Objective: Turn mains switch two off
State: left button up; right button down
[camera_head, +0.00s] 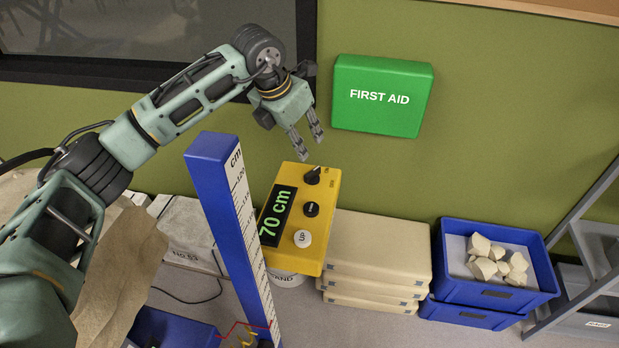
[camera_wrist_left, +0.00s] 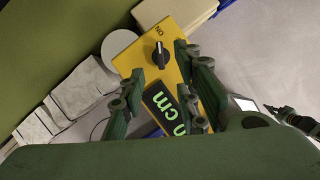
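No label naming mains switch two is readable. In the left wrist view the knob (camera_wrist_left: 158,55) has "ON" printed beside it. My left gripper (camera_head: 311,149) is open and empty, just above the knob end of the box. In the left wrist view its fingers (camera_wrist_left: 160,64) stand either side of the knob, apart from it. A small green and dark part at the right there (camera_wrist_left: 288,115) looks like my right gripper; its fingers are unclear.
A blue measuring post (camera_head: 222,210) stands left of the box. A green first aid box (camera_head: 381,96) hangs on the wall behind. Stacked beige slabs (camera_head: 380,245) and a blue crate (camera_head: 545,285) with pale stones are to the right. Shelving (camera_head: 590,225) is at far right.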

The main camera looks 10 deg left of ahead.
pick_arm(q)
jog(key=b, duration=0.4)
send_near(311, 173)
jog(key=f, duration=0.1)
jog(key=b+x, duration=0.1)
jog(key=x, duration=0.3)
jog(key=b+x, duration=0.2)
jog(key=x, duration=0.2)
jog(key=shift+w+r, duration=0.1)
jog(key=shift+w, duration=0.15)
jog(key=shift+c, duration=0.3)
grip_shut()
